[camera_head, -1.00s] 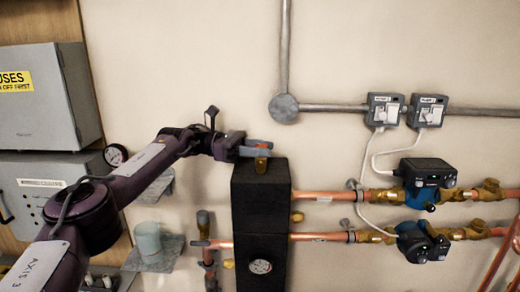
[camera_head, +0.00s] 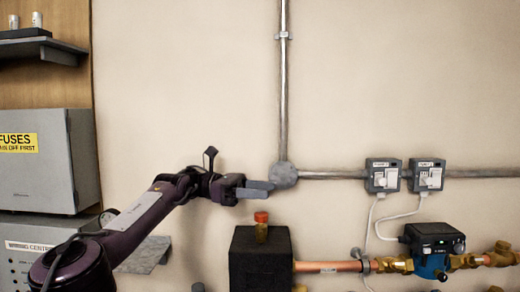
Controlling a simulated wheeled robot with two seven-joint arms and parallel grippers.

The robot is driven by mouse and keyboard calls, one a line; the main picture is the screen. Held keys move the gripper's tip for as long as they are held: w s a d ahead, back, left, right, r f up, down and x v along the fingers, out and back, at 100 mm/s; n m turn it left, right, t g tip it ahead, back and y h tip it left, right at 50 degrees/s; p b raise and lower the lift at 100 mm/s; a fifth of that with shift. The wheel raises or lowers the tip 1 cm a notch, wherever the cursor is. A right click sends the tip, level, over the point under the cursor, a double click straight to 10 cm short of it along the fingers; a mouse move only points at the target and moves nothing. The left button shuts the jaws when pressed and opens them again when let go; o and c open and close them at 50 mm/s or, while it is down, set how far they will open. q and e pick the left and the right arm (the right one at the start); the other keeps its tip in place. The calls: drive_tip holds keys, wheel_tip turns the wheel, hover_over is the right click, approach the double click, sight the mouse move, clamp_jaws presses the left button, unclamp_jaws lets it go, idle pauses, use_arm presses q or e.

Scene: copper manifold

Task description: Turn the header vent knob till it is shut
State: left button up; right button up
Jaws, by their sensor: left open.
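The header vent knob is a small red cap (camera_head: 261,217) on a brass stem (camera_head: 261,233). It stands upright on top of the black header block (camera_head: 260,262). My left gripper (camera_head: 258,188) is above the knob and slightly to its left, with a visible gap between them. Its grey fingers point right and hold nothing that I can see. Whether the knob is fully shut cannot be told from its look. My right gripper is out of view.
A grey round junction box (camera_head: 284,175) with conduit is on the wall just beyond my fingertips. A copper pipe (camera_head: 330,267) runs right from the header to a blue and black pump (camera_head: 433,248). Grey cabinets (camera_head: 40,165) stand at the left.

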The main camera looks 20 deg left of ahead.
use_arm(q)
wheel_tip(320, 180, up, 5)
wheel_tip(320, 180, up, 7)
drive_tip(key=p, duration=0.6)
hover_over(261, 213)
drive_tip(key=shift+s+a+r+p, duration=0.1)
drive_tip(key=shift+r+p, duration=0.5)
drive_tip(key=shift+r, duration=0.05)
drive_tip(key=shift+c, duration=0.2)
